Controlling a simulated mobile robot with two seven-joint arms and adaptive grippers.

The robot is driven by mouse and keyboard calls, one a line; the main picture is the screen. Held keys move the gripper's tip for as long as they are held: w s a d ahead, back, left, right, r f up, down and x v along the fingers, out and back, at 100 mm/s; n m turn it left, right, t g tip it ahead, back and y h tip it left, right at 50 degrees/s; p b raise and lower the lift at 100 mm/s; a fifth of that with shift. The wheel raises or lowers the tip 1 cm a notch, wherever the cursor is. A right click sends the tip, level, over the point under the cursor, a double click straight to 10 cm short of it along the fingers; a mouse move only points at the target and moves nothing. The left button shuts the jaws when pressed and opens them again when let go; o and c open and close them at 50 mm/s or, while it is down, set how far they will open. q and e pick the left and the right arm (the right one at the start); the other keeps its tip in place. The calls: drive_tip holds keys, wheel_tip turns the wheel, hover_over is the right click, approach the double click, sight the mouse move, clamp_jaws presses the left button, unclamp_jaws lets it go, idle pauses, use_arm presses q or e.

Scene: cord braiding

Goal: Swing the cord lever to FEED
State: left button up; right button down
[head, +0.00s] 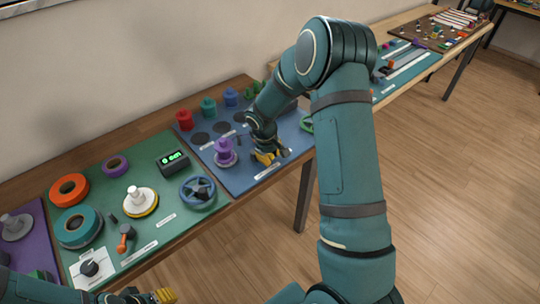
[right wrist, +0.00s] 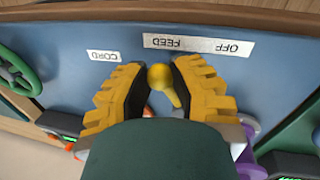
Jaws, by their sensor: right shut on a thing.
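The cord lever (right wrist: 161,78) is a short yellow handle with a round knob, on the blue panel (right wrist: 60,75). In the right wrist view its knob lies beside the word FEED on the white OFF/FEED label (right wrist: 199,45), which appears upside down. My right gripper (right wrist: 158,88) has its yellow fingers on both sides of the lever and is shut on it. In the head view my right gripper (head: 268,157) is low over the front of the blue panel and hides most of the lever. Only a bit of my left gripper (head: 160,296) shows at the bottom edge.
A purple spool (head: 224,150) stands just left of my right gripper. Red (head: 184,119), teal and blue spools stand behind. The green panel (head: 140,185) to the left holds a blue handwheel (head: 198,191) and a display box (head: 172,161).

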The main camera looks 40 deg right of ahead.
drive_tip(key=c, duration=0.8)
unclamp_jaws()
drive_tip(key=shift+o, duration=0.2)
wheel_tip(320, 180, up, 12)
drive_tip(key=a, duration=0.2)
drive_tip(key=shift+s, duration=0.2)
drive_tip(key=shift+a+f, duration=0.1)
drive_tip(key=shift+f, duration=0.05)
